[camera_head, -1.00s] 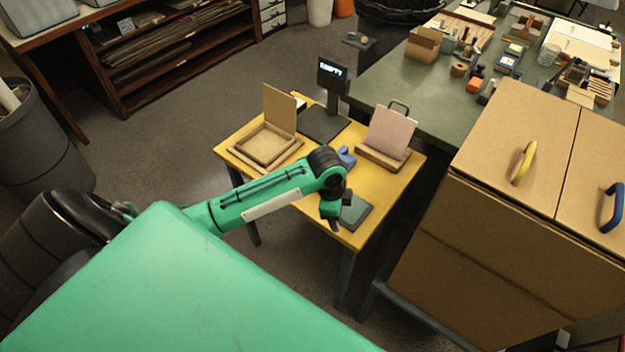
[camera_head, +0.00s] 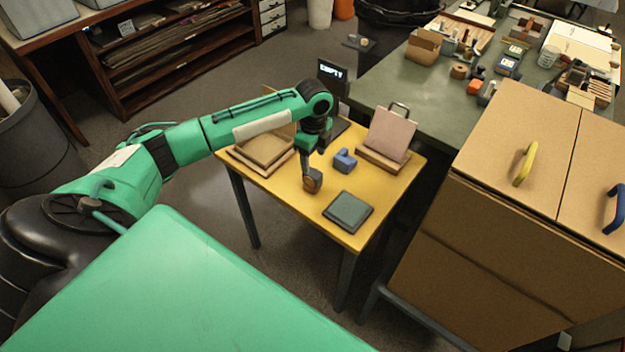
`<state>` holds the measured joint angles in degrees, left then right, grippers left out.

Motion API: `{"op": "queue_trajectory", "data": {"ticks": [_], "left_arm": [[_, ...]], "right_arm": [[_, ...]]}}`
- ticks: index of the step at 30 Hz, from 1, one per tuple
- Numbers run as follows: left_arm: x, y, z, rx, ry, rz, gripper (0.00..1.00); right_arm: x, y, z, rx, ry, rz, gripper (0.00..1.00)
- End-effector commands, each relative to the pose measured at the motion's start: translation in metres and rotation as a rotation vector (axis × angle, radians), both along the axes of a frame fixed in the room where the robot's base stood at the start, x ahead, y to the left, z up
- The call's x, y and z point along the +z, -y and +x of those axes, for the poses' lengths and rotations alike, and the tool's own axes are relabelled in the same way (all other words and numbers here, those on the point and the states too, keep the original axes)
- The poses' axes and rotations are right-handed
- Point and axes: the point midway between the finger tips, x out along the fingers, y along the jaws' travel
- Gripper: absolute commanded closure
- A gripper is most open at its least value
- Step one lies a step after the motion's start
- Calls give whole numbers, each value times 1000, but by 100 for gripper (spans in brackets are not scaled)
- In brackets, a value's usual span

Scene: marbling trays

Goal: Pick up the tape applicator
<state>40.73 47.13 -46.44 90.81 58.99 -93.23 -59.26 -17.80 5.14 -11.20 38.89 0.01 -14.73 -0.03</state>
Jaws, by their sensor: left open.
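What looks like the tape applicator (camera_head: 313,182), a small grey tool with a brown round part at its lower end, is at the front left of the yellow table. Its upper part meets my left gripper (camera_head: 308,152) in the picture. This gripper points down over the tool with its jaws open. The fingers are small and dark, so I cannot tell whether they touch the tool or are on both sides of it. My right gripper is out of view.
A brown cabinet (camera_head: 500,240) stands at right.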

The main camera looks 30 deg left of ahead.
Motion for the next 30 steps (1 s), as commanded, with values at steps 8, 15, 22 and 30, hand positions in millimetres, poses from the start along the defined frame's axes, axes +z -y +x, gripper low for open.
{"op": "queue_trajectory", "data": {"ticks": [8, 15, 22, 30], "left_arm": [[-28, 0, 0, 0, 0, 0, 38], [-59, -1, -4, 1, -1, 0, 38], [-79, -1, -3, 0, 2, 0, 38], [-79, -1, -3, 0, 2, 0, 54]], "right_arm": [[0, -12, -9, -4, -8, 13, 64], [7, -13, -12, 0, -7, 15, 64], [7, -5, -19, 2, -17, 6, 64], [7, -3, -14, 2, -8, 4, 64]]}}
